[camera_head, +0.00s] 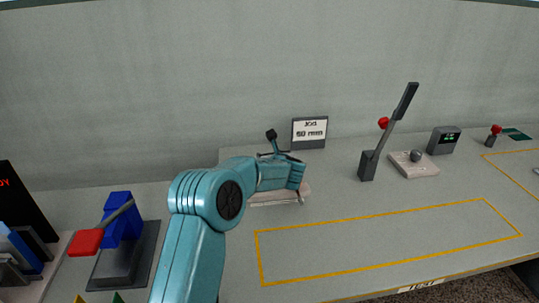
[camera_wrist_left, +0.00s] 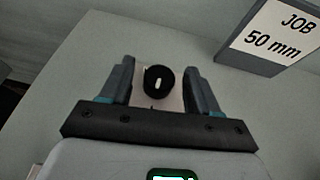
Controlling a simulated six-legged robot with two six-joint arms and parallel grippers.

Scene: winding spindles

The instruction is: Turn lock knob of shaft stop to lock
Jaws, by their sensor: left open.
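A round black knob (camera_wrist_left: 158,80) with a short white mark, close to upright in the picture, sits on a pale plate (camera_wrist_left: 172,101) in the left wrist view. My left gripper (camera_wrist_left: 160,82) is open, with one finger on each side of the knob. Gaps show between the fingers and the knob, so it is not gripped. In the head view my left gripper (camera_head: 298,172) is over a pale device (camera_head: 275,199) at the back of the bench. My arm hides most of that device and the knob there. My right gripper is not in view.
A JOB 50 mm sign (camera_head: 310,132) stands behind my gripper; it also shows in the wrist view (camera_wrist_left: 275,35). A black lever (camera_head: 367,165) stands to the right. A blue device with a red handle (camera_head: 86,242) is at left. The yellow-outlined area is clear.

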